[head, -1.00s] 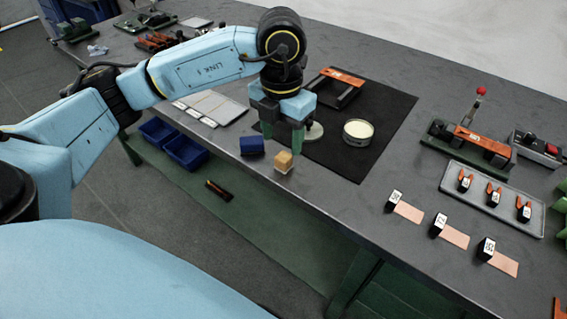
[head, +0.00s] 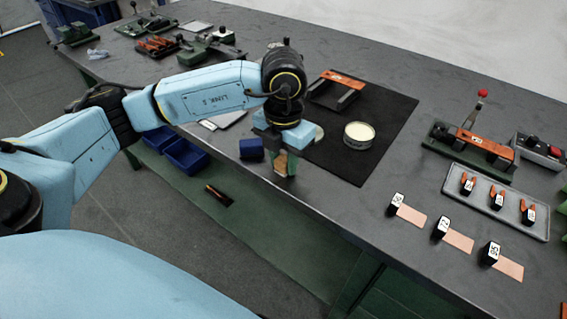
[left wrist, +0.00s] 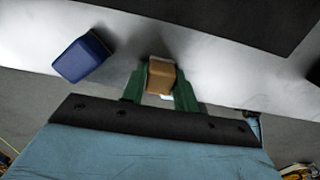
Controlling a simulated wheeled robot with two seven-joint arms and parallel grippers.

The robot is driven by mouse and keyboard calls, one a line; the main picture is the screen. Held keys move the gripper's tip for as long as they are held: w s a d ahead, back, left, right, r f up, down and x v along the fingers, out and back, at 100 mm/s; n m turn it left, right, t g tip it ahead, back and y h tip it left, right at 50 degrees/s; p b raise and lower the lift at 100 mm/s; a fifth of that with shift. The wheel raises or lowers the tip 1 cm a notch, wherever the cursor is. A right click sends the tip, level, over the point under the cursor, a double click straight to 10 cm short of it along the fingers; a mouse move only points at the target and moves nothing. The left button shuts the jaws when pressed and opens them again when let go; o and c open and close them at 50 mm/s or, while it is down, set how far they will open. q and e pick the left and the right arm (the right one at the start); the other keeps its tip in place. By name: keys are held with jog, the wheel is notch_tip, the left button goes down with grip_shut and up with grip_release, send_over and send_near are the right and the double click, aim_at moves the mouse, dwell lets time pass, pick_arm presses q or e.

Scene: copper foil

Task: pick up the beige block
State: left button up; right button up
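The beige block (head: 281,164) stands near the front edge of the grey table, between the fingers of my left gripper (head: 283,165). In the left wrist view the block (left wrist: 161,76) fills the space between the two green fingers (left wrist: 162,85), with no clear gap at the tips. The gripper looks shut on it, pointing down. Part of the block is hidden by the fingers in the head view. I cannot tell whether its underside touches the table. My right gripper is not in view.
A blue block (head: 251,149) stands close to the left of the gripper; it also shows in the left wrist view (left wrist: 83,57). A round cream-topped tin (head: 359,135) sits on the black mat (head: 390,112) to the right. Labelled black blocks (head: 441,227) stand farther right.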

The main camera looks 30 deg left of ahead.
aim_at(284, 158)
pick_arm(q)
jog(key=c, duration=0.4)
